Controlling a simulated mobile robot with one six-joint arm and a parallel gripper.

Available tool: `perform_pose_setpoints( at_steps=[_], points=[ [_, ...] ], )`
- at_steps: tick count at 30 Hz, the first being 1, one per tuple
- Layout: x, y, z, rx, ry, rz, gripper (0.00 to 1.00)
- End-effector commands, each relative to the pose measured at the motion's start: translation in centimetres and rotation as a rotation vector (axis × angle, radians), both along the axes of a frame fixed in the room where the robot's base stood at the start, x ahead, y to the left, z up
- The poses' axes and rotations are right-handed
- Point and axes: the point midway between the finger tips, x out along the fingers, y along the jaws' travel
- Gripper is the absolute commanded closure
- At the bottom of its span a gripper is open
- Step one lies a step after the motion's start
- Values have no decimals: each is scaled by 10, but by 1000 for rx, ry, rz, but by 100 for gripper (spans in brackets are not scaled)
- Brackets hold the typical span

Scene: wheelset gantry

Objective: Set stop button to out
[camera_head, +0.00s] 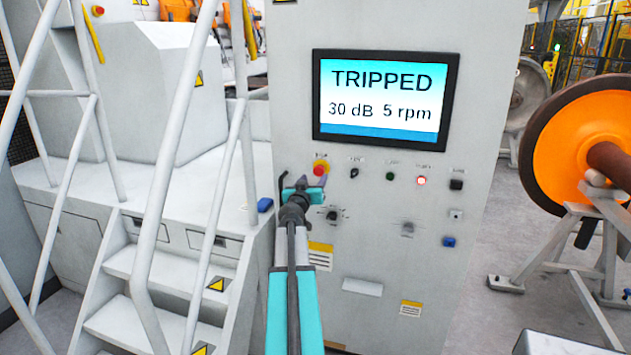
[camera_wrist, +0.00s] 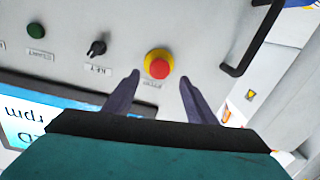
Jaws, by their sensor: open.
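The stop button (camera_head: 320,168) is a red mushroom head on a yellow collar, at the upper left of the control panel's row of controls. In the wrist view the stop button (camera_wrist: 158,66) lies ahead of the gap between my fingers. My gripper (camera_head: 318,190) is just below the button in the head view. In the wrist view my gripper (camera_wrist: 160,88) is open, one finger on each side of the button, with nothing held. I cannot tell whether the button is pressed in or out. The screen (camera_head: 386,98) reads TRIPPED, 30 dB, 5 rpm.
Beside the button are a black key switch (camera_head: 354,173), a green button (camera_head: 390,176) and a lit red lamp (camera_head: 421,181). A black handle (camera_wrist: 252,40) stands out from the panel near the button. White stair rails (camera_head: 165,180) rise left of my arm.

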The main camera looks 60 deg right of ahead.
Motion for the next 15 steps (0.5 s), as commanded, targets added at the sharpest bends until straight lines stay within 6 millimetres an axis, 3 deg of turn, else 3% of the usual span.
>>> perform_pose_setpoints(
  at_steps=[15],
  points=[
    [-10,51,-2,0,-2,0,49]
  ],
)
